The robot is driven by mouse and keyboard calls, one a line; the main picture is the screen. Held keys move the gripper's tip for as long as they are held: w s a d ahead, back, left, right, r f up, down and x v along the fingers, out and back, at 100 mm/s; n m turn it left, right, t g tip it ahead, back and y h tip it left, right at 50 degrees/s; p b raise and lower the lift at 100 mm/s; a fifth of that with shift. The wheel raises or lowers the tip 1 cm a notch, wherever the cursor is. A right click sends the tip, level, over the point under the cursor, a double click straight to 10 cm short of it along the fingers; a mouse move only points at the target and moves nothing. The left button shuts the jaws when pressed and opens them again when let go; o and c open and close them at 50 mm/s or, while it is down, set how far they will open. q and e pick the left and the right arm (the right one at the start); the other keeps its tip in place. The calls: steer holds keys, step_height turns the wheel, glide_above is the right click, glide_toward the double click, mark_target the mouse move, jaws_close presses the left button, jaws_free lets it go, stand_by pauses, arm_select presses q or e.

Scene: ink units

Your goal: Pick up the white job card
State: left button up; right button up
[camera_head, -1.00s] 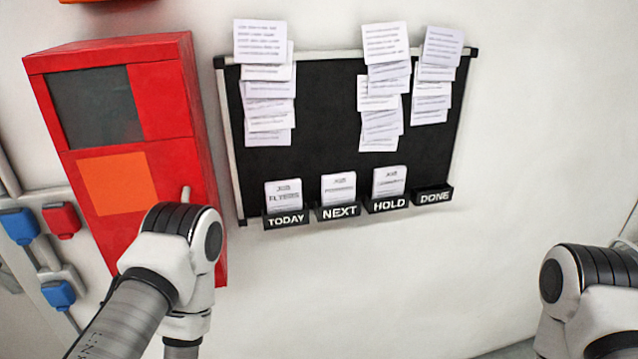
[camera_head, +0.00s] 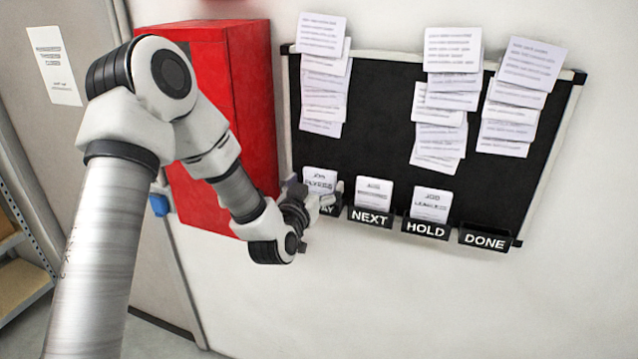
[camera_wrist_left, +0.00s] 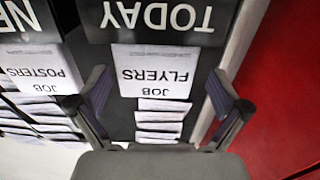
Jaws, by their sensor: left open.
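White job cards stand in the holders under the black board. The card reading JOB FLYERS (camera_head: 319,179) stands in the TODAY holder (camera_head: 334,210), whose label is partly covered by my gripper. My left gripper (camera_head: 318,197) is open and empty, close in front of that holder. In the left wrist view, upside down, the FLYERS card (camera_wrist_left: 154,72) shows between the spread fingers (camera_wrist_left: 158,92), below the TODAY holder (camera_wrist_left: 165,20). I cannot tell how far the fingertips are from the card. My right gripper is not in view.
Job cards also stand in the NEXT (camera_head: 370,217) and HOLD (camera_head: 425,229) holders; the DONE holder (camera_head: 485,238) looks empty. Paper sheets (camera_head: 453,50) hang in columns on the board (camera_head: 385,110). A red cabinet (camera_head: 245,90) stands left of it. The wall below is clear.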

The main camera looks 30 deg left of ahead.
arm_select(q)
steer(key=shift+w+r, duration=0.2)
steer(key=shift+w, duration=0.5)
steer(key=shift+w+d, duration=0.1)
steer(key=shift+w, duration=0.05)
steer(key=shift+c, duration=0.4)
steer(key=shift+f, duration=0.1)
steer(key=c, duration=1)
steer(key=shift+c, duration=0.2)
